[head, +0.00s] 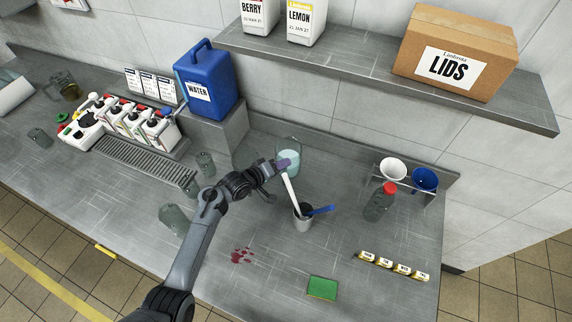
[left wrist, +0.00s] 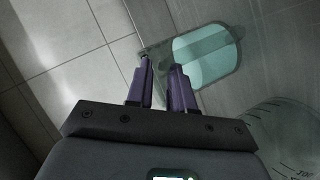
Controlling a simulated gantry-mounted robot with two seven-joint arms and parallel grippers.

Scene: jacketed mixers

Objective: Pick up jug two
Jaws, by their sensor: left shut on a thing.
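A clear jug with pale liquid (head: 290,158) stands near the wall, right of the blue water container. I see no number on it, so I cannot tell whether it is jug two. My left gripper (head: 281,164) is at its near side. In the left wrist view the purple fingers (left wrist: 161,66) are shut on a part at the edge of this jug (left wrist: 205,55), likely its handle; the gripped part is mostly hidden. A second clear vessel with scale marks (left wrist: 280,140) is at lower right there. My right gripper is not in view.
A metal cup with a white and a blue utensil (head: 303,222) stands close to the left gripper. A red-capped bottle (head: 379,203), funnel rack (head: 405,188) and green sponge (head: 322,288) are to the right. A shelf (head: 370,70) overhangs the back.

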